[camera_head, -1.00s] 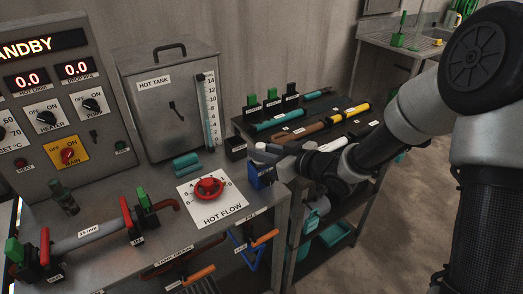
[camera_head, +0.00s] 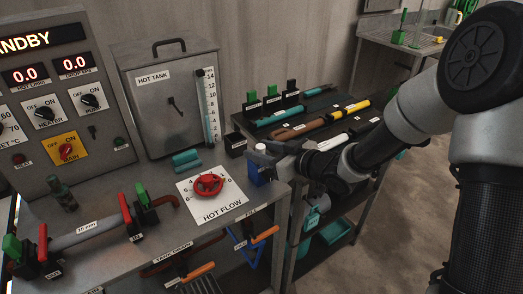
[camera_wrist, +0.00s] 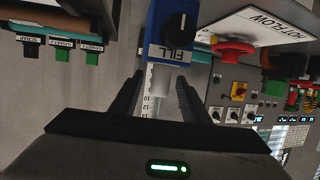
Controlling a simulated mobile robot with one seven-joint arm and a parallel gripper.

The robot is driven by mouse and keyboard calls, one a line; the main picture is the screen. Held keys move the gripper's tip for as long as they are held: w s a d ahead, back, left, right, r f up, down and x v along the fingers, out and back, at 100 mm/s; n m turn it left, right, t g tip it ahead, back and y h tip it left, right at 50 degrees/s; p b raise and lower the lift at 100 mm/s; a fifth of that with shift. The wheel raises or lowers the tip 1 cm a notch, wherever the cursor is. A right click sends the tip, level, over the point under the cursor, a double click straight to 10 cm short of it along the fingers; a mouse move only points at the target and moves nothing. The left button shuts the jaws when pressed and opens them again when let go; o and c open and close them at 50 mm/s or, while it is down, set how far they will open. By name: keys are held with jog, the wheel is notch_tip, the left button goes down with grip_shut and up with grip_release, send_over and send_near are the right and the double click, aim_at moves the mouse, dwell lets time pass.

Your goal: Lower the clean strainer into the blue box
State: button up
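A blue box (camera_head: 259,174) sits at the right end of the steel bench. In the wrist view the blue box (camera_wrist: 173,28) shows a black knob and a FILL label, close ahead of the fingers. My gripper (camera_head: 262,156) is beside its top in the head view. In the wrist view my gripper (camera_wrist: 157,97) has its two dark fingers apart, with nothing between them. I cannot surely pick out the clean strainer. Short teal cylinders (camera_head: 186,162) lie on the bench by the tank, and a dark green upright piece (camera_head: 62,195) stands at the left.
A red flow knob (camera_head: 208,185) sits on a white card left of the blue box. A small black open bin (camera_head: 235,144) is close behind. A rack with pipes (camera_head: 320,130) stands to the right. Valves and piping fill the front left.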

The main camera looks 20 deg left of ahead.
jog(key=s+d+r+p, duration=0.2)
jog(key=d+r+p, duration=0.1)
jog(key=r+p, duration=0.2)
jog(key=shift+d+r+p, duration=0.3)
jog(key=shift+d, duration=0.05)
jog(key=p+v, duration=0.2)
jog(key=v, duration=1.5)
jog(key=shift+s+d+r, duration=0.1)
jog(key=shift+r, duration=0.05)
dwell(1.5)
